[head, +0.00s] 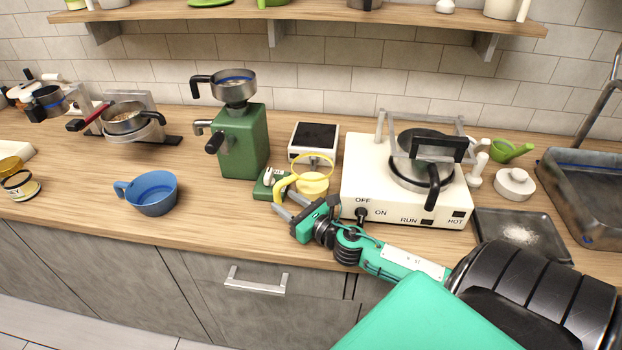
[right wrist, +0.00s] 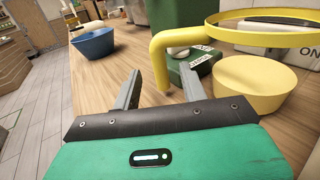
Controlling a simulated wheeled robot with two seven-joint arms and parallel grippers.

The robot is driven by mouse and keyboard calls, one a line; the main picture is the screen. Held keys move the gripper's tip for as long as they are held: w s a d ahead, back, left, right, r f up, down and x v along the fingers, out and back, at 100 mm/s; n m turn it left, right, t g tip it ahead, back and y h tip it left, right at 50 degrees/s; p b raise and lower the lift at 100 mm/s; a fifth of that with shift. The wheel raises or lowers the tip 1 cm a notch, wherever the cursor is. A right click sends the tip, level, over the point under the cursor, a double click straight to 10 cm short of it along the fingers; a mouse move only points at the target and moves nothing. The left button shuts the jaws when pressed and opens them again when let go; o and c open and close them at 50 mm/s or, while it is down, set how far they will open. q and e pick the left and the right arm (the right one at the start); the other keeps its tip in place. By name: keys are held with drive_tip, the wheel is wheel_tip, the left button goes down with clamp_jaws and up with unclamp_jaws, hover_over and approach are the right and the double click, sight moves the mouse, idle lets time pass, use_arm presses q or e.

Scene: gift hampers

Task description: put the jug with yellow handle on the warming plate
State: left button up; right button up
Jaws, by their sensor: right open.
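The jug with yellow handle (head: 281,188) stands near the counter's front edge, left of the white appliance. It has a yellow rim, handle and base, and its body looks clear. It also shows in the right wrist view (right wrist: 260,90), with its handle toward me. My right gripper (head: 287,204) is open and empty, just in front of the handle; its fingers (right wrist: 145,88) appear close to it, but contact is unclear. The white appliance (head: 375,190), marked OFF, ON, RUN and HOT, seems to be the warming plate. A dark metal vessel (head: 418,172) sits on it under a metal frame. My left gripper is not in view.
A green machine (head: 243,140) stands behind and left of the jug, with a small green block (head: 268,184) beside it. A white device with a dark top (head: 314,138) is behind the jug. A blue bowl (head: 154,192) sits left. Counter between bowl and gripper is clear.

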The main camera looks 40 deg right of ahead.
sight(280, 198)
drive_tip(key=shift+w+a+f, duration=0.1)
drive_tip(key=shift+w, duration=0.95)
drive_tip(key=w, duration=0.1)
drive_tip(key=w+p, duration=0.1)
drive_tip(key=w, duration=0.1)
drive_tip(key=shift+a, duration=0.25)
drive_tip(key=shift+w, duration=0.45)
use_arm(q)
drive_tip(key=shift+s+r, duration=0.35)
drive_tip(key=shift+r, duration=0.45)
use_arm(e)
drive_tip(key=shift+c, duration=0.4)
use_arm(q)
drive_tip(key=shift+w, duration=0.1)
use_arm(e)
clamp_jaws()
